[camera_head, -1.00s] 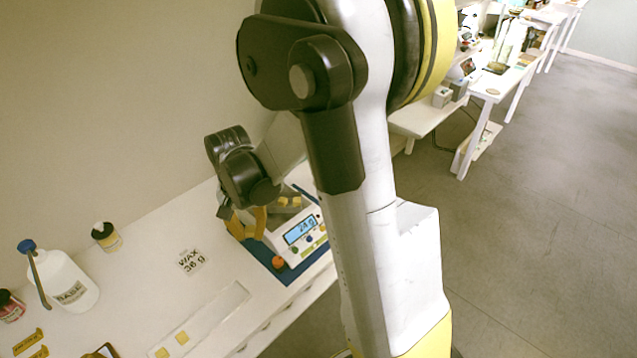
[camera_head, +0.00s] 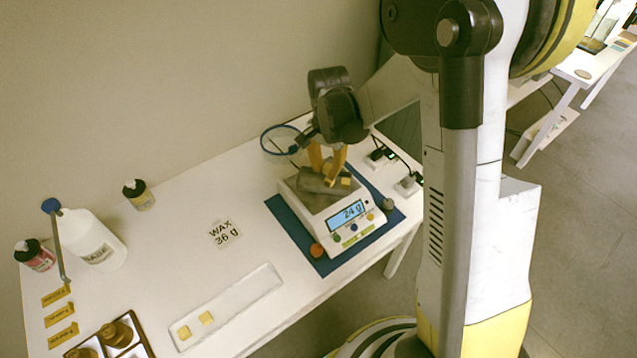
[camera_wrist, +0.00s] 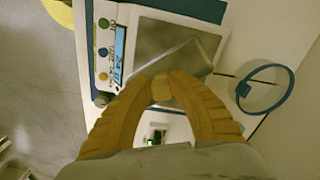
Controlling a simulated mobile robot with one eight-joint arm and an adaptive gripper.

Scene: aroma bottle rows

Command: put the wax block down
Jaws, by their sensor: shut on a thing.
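My gripper (camera_head: 326,178) is over the pan of the white scale (camera_head: 326,213), its orange fingers pointing down. In the wrist view, my gripper (camera_wrist: 161,88) is shut on a small yellow wax block (camera_wrist: 161,87) between its fingertips. I cannot tell whether this block touches the pan (camera_wrist: 175,45). The scale display (camera_head: 346,215) reads 24 g. A card (camera_head: 225,233) reads "WAX 36 g".
The scale stands on a blue mat (camera_head: 290,225). A clear tray (camera_head: 240,296) at the front holds two yellow blocks (camera_head: 206,317). A white bottle (camera_head: 92,240), small jars and orange labels are at left.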

